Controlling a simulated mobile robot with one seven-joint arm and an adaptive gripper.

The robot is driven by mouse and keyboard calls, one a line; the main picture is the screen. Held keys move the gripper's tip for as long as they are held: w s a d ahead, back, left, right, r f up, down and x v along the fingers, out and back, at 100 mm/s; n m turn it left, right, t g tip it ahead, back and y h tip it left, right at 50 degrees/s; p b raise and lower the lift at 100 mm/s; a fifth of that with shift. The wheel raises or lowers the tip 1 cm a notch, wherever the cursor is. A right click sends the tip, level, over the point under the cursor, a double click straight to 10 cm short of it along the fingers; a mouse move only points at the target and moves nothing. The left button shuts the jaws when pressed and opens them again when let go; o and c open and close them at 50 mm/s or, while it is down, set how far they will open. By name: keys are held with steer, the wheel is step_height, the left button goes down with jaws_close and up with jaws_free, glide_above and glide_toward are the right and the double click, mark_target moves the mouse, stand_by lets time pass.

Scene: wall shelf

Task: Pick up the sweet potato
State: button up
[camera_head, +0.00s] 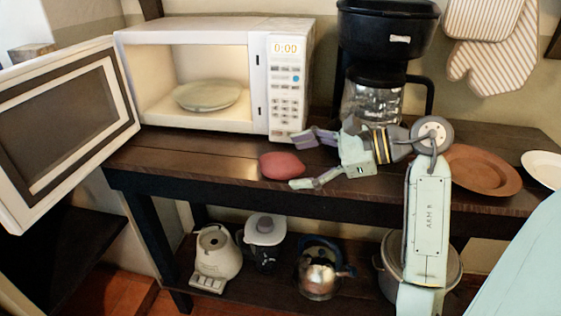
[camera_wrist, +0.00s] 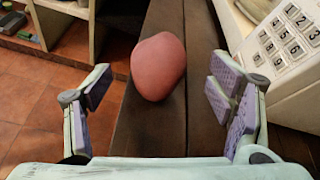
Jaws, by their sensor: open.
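The sweet potato is a reddish-pink rounded lump (camera_head: 282,165) lying on the dark wooden shelf top (camera_head: 225,157), near its front edge and in front of the microwave. In the wrist view the sweet potato (camera_wrist: 158,66) lies ahead of my gripper, roughly between the lines of the two fingers. My gripper (camera_head: 303,160) is open and empty, to the right of the sweet potato in the head view, with one finger behind and one toward the front edge. The wrist view also shows the open fingers (camera_wrist: 165,105) with purple pads.
A white microwave (camera_head: 293,60) stands behind with its door (camera_head: 65,125) open to the left and a plate (camera_head: 208,95) inside. A coffee maker (camera_head: 388,40) and a brown plate (camera_head: 480,170) are to the right. Kettles and a pot stand on the lower shelf (camera_head: 245,290).

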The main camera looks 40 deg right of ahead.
mark_target(297, 162)
steer(key=shift+x, duration=1.55)
steer(key=shift+c, duration=0.2)
steer(key=c, duration=1.3)
